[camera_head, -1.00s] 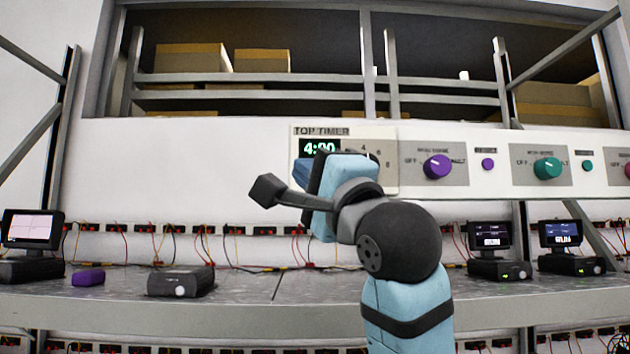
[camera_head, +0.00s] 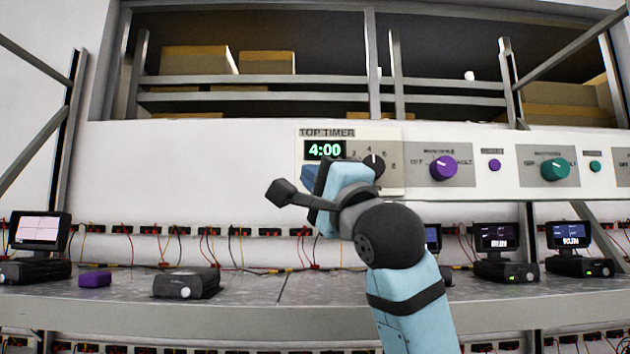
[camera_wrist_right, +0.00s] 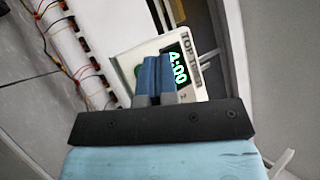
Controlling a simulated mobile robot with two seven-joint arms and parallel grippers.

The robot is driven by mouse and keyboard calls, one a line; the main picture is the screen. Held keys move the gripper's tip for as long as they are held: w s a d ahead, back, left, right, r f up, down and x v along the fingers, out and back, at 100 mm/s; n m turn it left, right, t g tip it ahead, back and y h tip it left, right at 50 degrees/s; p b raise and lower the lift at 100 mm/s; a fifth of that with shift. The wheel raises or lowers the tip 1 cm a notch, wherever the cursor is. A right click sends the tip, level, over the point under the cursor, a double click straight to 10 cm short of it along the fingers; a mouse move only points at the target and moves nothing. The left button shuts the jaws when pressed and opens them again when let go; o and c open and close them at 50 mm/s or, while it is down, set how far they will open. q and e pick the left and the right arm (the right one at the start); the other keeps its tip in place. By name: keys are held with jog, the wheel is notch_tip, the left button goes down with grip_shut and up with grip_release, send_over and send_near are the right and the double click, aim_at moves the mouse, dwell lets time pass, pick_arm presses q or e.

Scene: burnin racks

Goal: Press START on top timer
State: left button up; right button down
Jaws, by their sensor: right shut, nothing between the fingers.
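The top timer (camera_head: 390,145) is a pale panel on the wall unit, with a green 4:00 display (camera_head: 325,150) and a black dial knob (camera_head: 374,164). My right gripper (camera_head: 308,179) is shut and empty, just below the display, and hides the panel's lower left part. In the right wrist view, the blue fingers (camera_wrist_right: 154,72) are together in front of the timer face, beside the display (camera_wrist_right: 177,68). My left gripper is not in view.
Right of the timer are panels with a purple knob (camera_head: 444,168) and a green knob (camera_head: 554,169). Below is a grey bench (camera_head: 240,290) with monitors, dark boxes (camera_head: 187,283) and a purple block (camera_head: 95,279). Cardboard boxes (camera_head: 198,61) sit on the shelf above.

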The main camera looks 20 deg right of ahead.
jog(key=shift+w+d+p, duration=0.15)
jog(key=shift+w, duration=0.5)
jog(key=shift+w+d+p, duration=0.15)
jog(key=shift+w, duration=0.5)
jog(key=shift+w, duration=0.1)
dwell(1.0)
jog(key=shift+w+d, duration=0.15)
jog(key=shift+w, duration=0.2)
jog(key=shift+w+d+p, duration=0.15)
jog(key=shift+w+p, duration=0.15)
jog(key=shift+w, duration=0.05)
dwell(0.6)
jog(key=shift+s, duration=0.15)
dwell(0.3)
jog(key=shift+s+a, duration=0.25)
jog(key=shift+s, duration=0.35)
jog(key=s, duration=0.2)
jog(key=s+a, duration=0.1)
jog(key=s, duration=0.2)
jog(key=shift+a, duration=0.15)
